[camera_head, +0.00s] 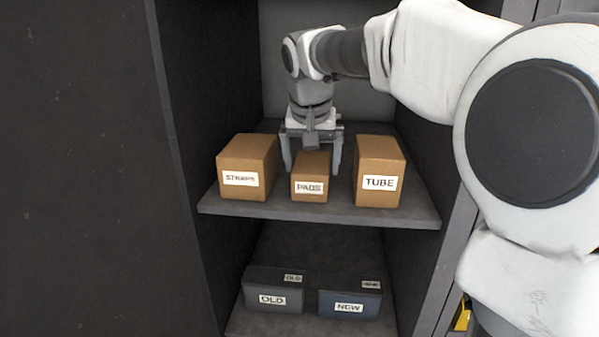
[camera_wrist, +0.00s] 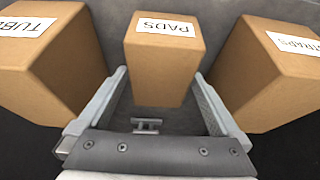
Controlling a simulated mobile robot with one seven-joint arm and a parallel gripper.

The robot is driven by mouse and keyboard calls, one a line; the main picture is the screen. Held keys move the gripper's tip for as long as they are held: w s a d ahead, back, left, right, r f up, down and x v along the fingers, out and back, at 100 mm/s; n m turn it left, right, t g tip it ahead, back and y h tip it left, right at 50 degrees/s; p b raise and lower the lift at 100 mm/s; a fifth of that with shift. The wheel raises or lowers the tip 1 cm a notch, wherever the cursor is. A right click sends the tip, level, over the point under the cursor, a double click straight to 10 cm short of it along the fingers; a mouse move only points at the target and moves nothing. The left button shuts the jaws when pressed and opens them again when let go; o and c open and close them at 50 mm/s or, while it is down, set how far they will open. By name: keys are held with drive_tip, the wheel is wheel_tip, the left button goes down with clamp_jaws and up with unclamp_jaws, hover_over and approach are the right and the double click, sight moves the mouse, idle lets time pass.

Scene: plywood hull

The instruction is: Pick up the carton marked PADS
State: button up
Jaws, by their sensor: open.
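The carton marked PADS (camera_head: 310,189) is a small brown box on the upper shelf, between two larger cartons. My gripper (camera_head: 312,170) is above and behind it, pointing down, with a finger on either side of the carton's back part. In the wrist view the PADS carton (camera_wrist: 163,65) lies ahead of the open fingers, its label showing upside down. The fingers of my gripper (camera_wrist: 162,88) stand apart, one toward each side of the carton. I cannot tell whether either finger touches it.
The STRAPS carton (camera_head: 247,168) stands left of PADS and the TUBE carton (camera_head: 379,172) right, with narrow gaps between. The shelf (camera_head: 330,213) has side walls. Below are a grey OLD bin (camera_head: 263,285) and a blue NEW bin (camera_head: 355,294).

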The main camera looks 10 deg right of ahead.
drive_tip(key=shift+w+f, duration=0.15)
drive_tip(key=shift+f, duration=0.25)
drive_tip(key=shift+f, duration=0.25)
idle(0.4)
drive_tip(key=c, duration=1.4)
